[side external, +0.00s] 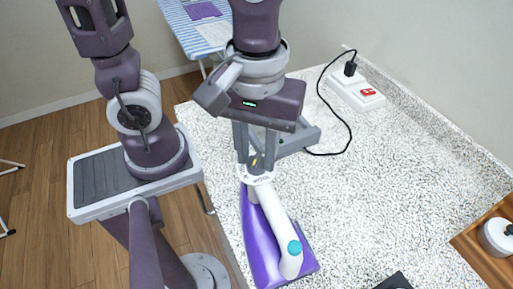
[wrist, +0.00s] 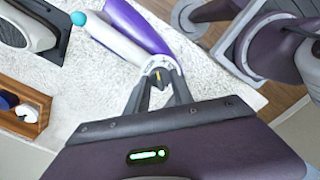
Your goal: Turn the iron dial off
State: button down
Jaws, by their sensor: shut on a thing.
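The purple and white iron (side external: 255,225) lies on the speckled counter in the side view, with a white handle and a turquoise button. It also shows at the top of the wrist view (wrist: 170,25). Its round white dial (side external: 258,179) with a yellow pointer is at the iron's end nearest my gripper; the dial also shows in the wrist view (wrist: 158,65). My gripper (side external: 257,163) points down over the dial, its fingertips closed together on the dial's pointer. The fingers partly hide the pointer, so its exact setting cannot be read.
A white power strip (side external: 362,93) with a red switch and a black plug stands at the back; a black cord (side external: 337,118) runs from it towards the iron. A wooden tray (side external: 471,243) is at the right. The counter's middle is clear.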

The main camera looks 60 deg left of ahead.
jog(key=m, duration=0.4)
jog(key=shift+m, duration=0.3)
jog(key=m, duration=0.3)
jog(key=shift+m, duration=0.3)
jog(key=m, duration=1.3)
jog(key=shift+m, duration=0.3)
jog(key=m, duration=0.5)
jog(key=shift+m, duration=0.7)
jog(key=c, duration=1.1)
grip_release()
